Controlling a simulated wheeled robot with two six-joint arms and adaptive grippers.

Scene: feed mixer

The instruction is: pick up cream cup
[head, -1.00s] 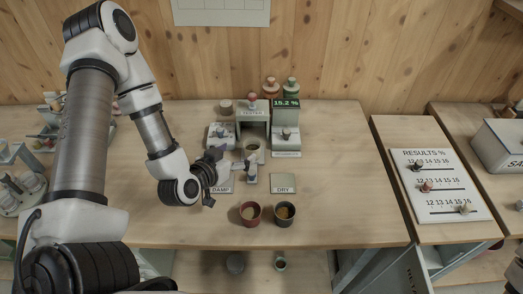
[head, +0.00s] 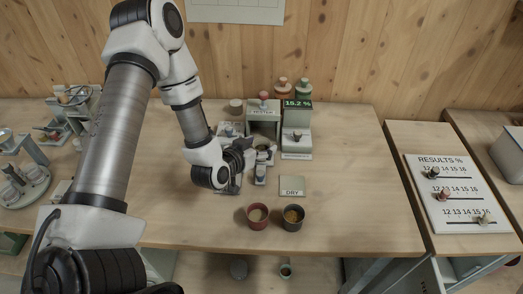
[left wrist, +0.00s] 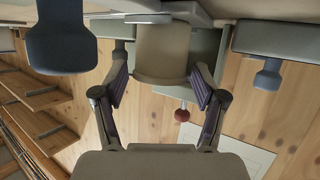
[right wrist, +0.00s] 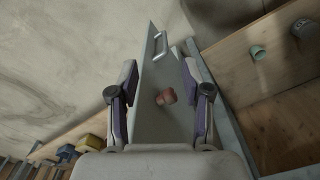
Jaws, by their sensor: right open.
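The cream cup (head: 265,148) stands at the front of the tester on the bench, partly hidden by my left gripper in the head view. In the left wrist view the cream cup (left wrist: 161,55) shows large between the two fingers. My left gripper (left wrist: 160,88) is open, with a finger on each side of the cup and visible gaps. In the head view my left gripper (head: 252,155) reaches the cup from the left. My right gripper (right wrist: 157,95) is open and empty in the right wrist view, and is not in the head view.
The tester (head: 263,113) and the 15.2 % meter (head: 297,125) stand behind the cup. A dark red cup (head: 257,217) and a dark cup (head: 292,218) stand near the front edge.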

